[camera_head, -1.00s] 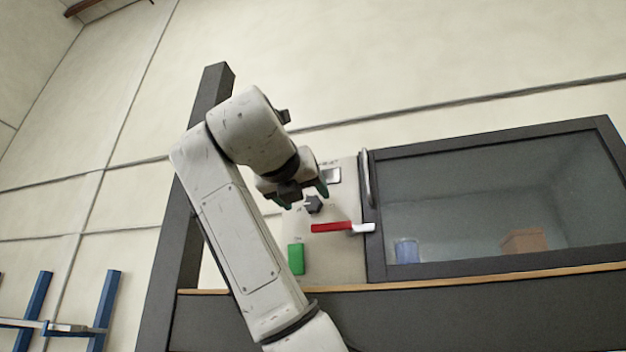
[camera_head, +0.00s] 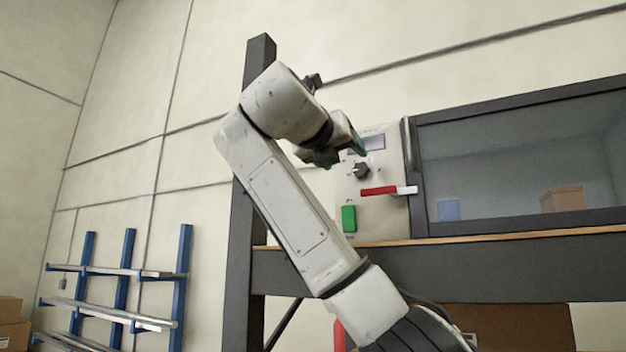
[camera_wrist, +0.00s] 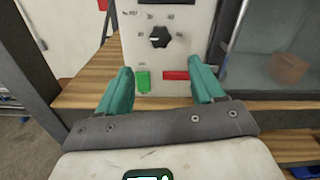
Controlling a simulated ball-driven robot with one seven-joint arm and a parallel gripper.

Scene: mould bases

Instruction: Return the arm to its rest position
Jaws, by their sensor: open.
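My gripper (camera_head: 340,156) is at the end of my bent white arm, in front of the machine's control panel (camera_head: 372,222). In the wrist view my gripper (camera_wrist: 163,85) shows two green fingers spread apart with nothing between them. Beyond the fingers are a black knob (camera_wrist: 160,37), a green block-like button (camera_wrist: 143,81) and a red bar (camera_wrist: 175,75) on the panel. In the head view the fingers are partly hidden by the wrist.
A dark-framed glass door (camera_head: 520,150) with a metal handle (camera_head: 411,142) is right of the panel. Behind it are a blue container (camera_head: 448,210) and a brown box (camera_head: 563,199). A dark post (camera_head: 258,70) stands behind my arm. A blue rack (camera_head: 125,270) is at the lower left.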

